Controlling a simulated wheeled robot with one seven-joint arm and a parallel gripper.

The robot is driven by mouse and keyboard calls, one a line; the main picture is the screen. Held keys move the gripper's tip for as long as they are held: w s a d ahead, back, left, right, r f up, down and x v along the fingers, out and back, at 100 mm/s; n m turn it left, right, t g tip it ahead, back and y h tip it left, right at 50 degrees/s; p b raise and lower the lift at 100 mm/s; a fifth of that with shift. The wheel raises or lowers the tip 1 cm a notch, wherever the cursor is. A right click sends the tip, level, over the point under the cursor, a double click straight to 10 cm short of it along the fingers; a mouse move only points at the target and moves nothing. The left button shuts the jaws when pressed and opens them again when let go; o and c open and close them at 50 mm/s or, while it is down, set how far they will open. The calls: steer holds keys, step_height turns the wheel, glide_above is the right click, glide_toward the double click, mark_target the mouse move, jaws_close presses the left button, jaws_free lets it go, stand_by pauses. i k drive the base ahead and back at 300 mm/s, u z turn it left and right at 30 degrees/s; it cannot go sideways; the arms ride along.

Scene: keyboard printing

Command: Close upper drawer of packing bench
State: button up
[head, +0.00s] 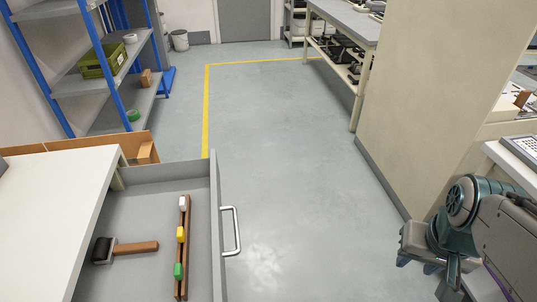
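The packing bench (62,188) has a white top and stands at the lower left in the head view. Its grey upper drawer (150,196) is pulled far out to the right. The drawer front carries a silver bar handle (237,231). Inside lie a brush or roller with a wooden handle (133,248) and a wooden strip (185,290) with white, yellow and green pieces on it. My gripper (428,277) is at the lower right, well apart from the handle. Its fingers point down and are partly hidden, so its opening is unclear.
Open grey floor (300,150) lies between the drawer and a beige partition (440,80) on the right. A blue-framed shelf (100,90) stands at the upper left. A workbench (350,22) is at the back right. A white-topped surface (510,160) is near my arm.

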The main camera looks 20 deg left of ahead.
mark_target(149, 209)
steer(key=i, duration=0.3)
steer(key=u, duration=2.55)
steer(key=k, duration=1.3)
steer(key=i, duration=0.5)
steer(key=z, duration=0.65)
steer(key=i, duration=1.1)
steer(key=u, duration=0.3)
